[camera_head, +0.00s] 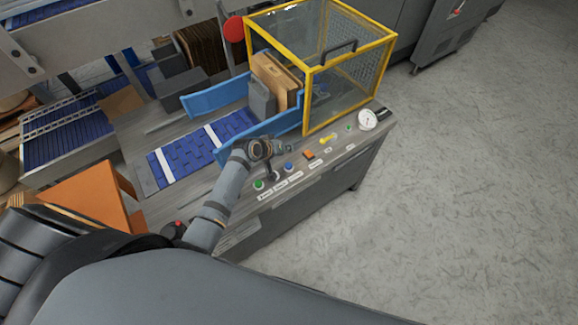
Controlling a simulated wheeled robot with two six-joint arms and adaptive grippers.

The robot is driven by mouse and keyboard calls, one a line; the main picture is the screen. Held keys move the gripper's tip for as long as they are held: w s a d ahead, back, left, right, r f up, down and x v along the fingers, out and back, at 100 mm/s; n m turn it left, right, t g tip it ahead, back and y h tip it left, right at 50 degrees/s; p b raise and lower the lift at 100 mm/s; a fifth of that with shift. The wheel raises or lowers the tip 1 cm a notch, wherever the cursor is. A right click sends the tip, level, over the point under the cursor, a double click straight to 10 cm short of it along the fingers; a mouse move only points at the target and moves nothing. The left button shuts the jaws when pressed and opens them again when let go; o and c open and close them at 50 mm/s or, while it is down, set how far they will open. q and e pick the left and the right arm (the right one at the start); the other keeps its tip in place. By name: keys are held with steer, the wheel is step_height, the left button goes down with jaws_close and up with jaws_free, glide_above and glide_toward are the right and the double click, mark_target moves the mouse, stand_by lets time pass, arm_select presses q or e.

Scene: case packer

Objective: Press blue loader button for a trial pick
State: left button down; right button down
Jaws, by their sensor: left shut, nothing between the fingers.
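My left arm reaches in from the lower left over the panel. My right gripper is not in view.
A green button (258,184), an orange button (309,155), a yellow handle (327,139) and a white gauge (367,119) share the panel. A yellow-framed guard (350,85) stands behind. A blue side rail (285,138) lies behind my wrist. The floor at right is clear.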

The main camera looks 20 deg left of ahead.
arm_select(q)
steer(key=b, duration=0.5)
glide_above(287, 166)
step_height(287, 166, down, 6)
steer(key=shift+r, duration=0.1)
steer(key=shift+f+b, duration=0.4)
steer(key=shift+f, duration=0.4)
steer(key=shift+f, duration=0.1)
steer(key=shift+f, duration=0.3)
